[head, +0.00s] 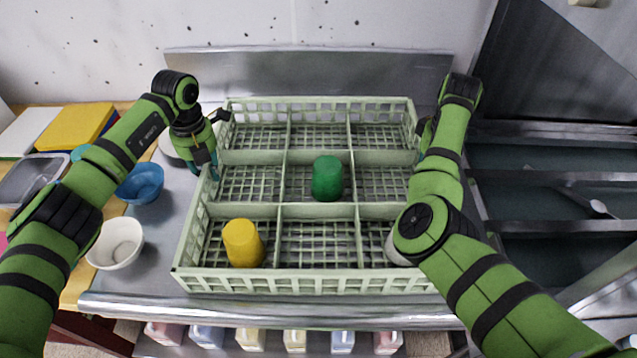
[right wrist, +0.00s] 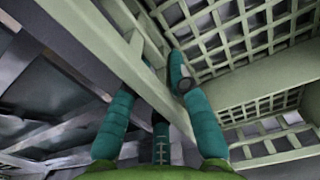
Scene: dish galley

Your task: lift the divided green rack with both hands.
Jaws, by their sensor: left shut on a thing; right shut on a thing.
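The divided green rack (head: 300,282) is pale green with a lattice floor and several compartments. It sits level over the steel counter; I cannot tell whether a gap shows beneath it. A yellow cup (head: 243,244) stands in its front left compartment and a green cup (head: 327,178) in the centre one. A pale item (head: 393,246) at front right is mostly hidden by my right arm. My left gripper (head: 213,160) is shut on the rack's left wall. My right gripper (right wrist: 154,68) is shut on the right wall; my arm hides it in the head view.
Left of the rack are a blue bowl (head: 141,183), a white bowl (head: 115,243), a grey tub (head: 35,179) and a yellow board (head: 76,130). A steel backsplash (head: 310,75) rises behind. Dark sink basins (head: 540,185) lie at right. Several coloured containers (head: 250,339) sit below the counter's front edge.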

